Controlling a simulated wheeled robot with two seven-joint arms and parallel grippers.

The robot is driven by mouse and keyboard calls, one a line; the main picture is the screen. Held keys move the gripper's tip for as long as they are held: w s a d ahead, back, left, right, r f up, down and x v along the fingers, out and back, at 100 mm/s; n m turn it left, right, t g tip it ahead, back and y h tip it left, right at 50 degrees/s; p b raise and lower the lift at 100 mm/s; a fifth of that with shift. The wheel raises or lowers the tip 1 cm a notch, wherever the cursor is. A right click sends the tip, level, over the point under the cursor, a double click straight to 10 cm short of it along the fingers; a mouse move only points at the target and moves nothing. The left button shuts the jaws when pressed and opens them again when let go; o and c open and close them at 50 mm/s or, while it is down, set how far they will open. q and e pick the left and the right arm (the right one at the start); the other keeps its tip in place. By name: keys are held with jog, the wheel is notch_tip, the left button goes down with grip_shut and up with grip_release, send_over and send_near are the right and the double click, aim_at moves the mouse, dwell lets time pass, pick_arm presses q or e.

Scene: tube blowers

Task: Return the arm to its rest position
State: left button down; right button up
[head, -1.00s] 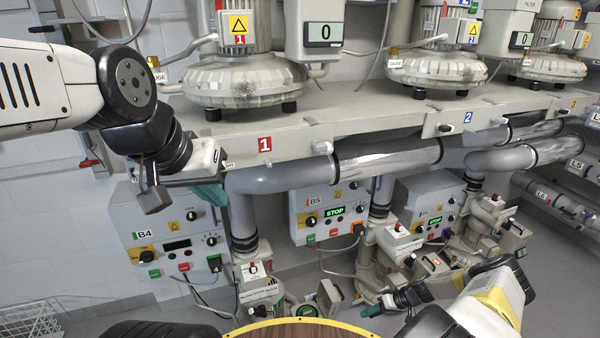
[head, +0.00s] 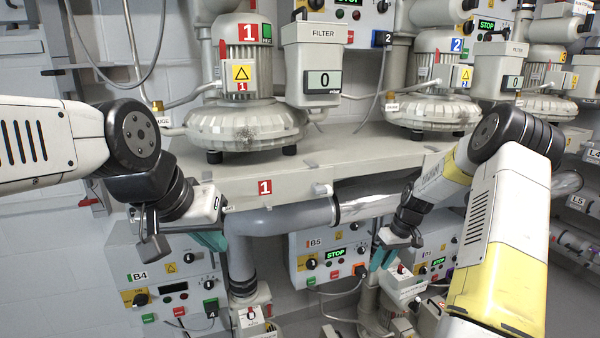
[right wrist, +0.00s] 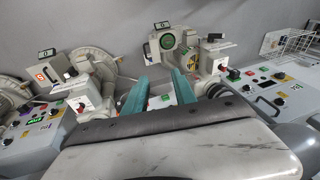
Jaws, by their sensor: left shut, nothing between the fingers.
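My left gripper (head: 212,241) comes in from the left and hangs in front of the blower shelf, with its teal fingers shut and empty above the B4 control box. My right arm reaches up from the lower right in the head view. My right gripper (head: 379,258) points down there, just right of the B5 control box. Its teal fingers also show in the right wrist view (right wrist: 158,88), apart, with a gap between them. I see nothing held in that gap; a pale fitting shows beyond it.
Blower 1 (head: 245,126) and blower 2 (head: 433,108) stand on the grey shelf (head: 300,166). A grey pipe (head: 275,220) runs below the shelf. Control boxes B4 (head: 170,272) and B5 (head: 330,252) sit under it. A wire basket (right wrist: 290,42) shows in the right wrist view.

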jog(key=s+a+r+m+t+h, duration=0.15)
jog(key=s+r, duration=0.25)
jog(key=r, duration=0.4)
jog(key=s+a+r, duration=0.3)
jog(key=s+r, duration=0.1)
jog(key=r, duration=0.3)
jog(key=s+a+r+t+h, duration=0.15)
jog(key=s+r, duration=0.25)
jog(key=r, duration=0.4)
jog(key=s+a+r+m+t+y, duration=0.1)
jog(key=s+a+r, duration=0.1)
jog(key=s, duration=0.7)
jog(key=s+a+r+m+t+y, duration=0.1)
jog(key=s+a+r, duration=0.2)
jog(key=s, duration=0.6)
jog(key=shift+r+m, duration=0.35)
jog(key=shift+r, duration=0.4)
